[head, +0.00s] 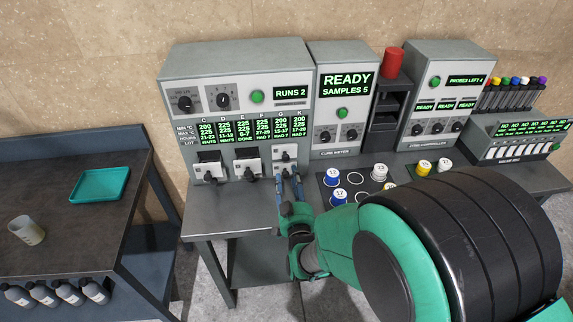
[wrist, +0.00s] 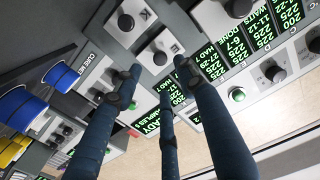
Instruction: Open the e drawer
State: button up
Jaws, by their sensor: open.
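I cannot read which drawer is e. My gripper (head: 289,180) is open and empty in front of the lower right drawer. In the wrist view its fingertips (wrist: 158,75) are around or close to a black knob (wrist: 160,58); contact is unclear.
Sample pots on the black mat (head: 323,181) stand just right of my gripper. The cure meter (head: 342,98), a red cylinder (head: 392,62) and another controller (head: 440,95) stand to the right. The left table holds a teal tray (head: 100,184) and a beaker (head: 27,230).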

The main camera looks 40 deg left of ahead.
aim_at(286, 160)
jog(key=b+x, duration=0.1)
jog(key=x, duration=0.6)
jog(key=shift+w+a+f, duration=0.1)
jog(key=shift+w+a, duration=0.2)
grip_shut()
